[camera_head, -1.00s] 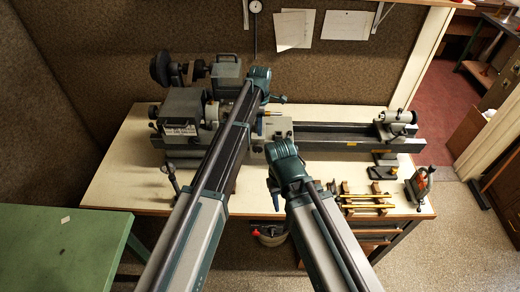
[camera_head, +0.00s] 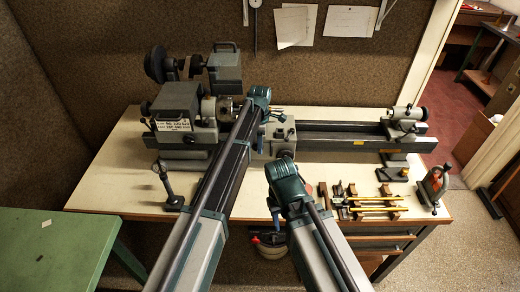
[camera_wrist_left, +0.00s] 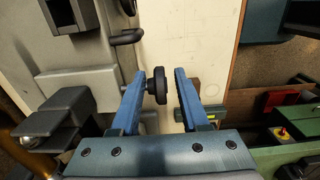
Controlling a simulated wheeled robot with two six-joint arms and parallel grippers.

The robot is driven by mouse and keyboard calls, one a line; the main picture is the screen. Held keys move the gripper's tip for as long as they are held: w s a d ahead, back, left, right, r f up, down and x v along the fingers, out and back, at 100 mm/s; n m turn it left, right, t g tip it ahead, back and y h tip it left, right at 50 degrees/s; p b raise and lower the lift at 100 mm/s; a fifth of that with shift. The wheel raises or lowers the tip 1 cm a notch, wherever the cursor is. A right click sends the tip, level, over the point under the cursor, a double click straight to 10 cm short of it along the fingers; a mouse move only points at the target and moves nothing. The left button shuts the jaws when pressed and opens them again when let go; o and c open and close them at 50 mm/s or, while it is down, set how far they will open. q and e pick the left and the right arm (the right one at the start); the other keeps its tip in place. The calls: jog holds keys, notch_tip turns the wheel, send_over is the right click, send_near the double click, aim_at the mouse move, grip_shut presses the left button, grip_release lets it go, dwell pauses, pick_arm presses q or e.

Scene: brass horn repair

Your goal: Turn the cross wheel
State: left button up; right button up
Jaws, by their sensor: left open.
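A small dark round wheel (camera_wrist_left: 157,85), which looks like the cross wheel, shows in the left wrist view beside a grey machine body. My left gripper (camera_wrist_left: 160,72) is open, with its two blue fingers on either side of the wheel. The wheel sits nearer the left finger; I cannot tell whether they touch. In the head view my left arm reaches over the lathe carriage (camera_head: 281,136) and largely hides the wheel area.
The lathe bed (camera_head: 345,138) runs right to the tailstock (camera_head: 404,120). A small stand (camera_head: 169,190) is at the left front. A green table (camera_head: 50,250) stands at left.

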pick_arm(q)
grip_shut()
jog(key=shift+s, duration=0.1)
jog(key=shift+d+f, duration=0.1)
jog(key=shift+d+f+y+b, duration=0.2)
jog(key=shift+y+b, duration=0.15)
jog(key=shift+y, duration=0.55)
jog(key=shift+f+y+b, duration=0.15)
jog(key=shift+y+b, duration=0.35)
jog(key=shift+y, duration=0.4)
jog(key=shift+s+y, duration=0.1)
jog(key=shift+y, duration=0.2)
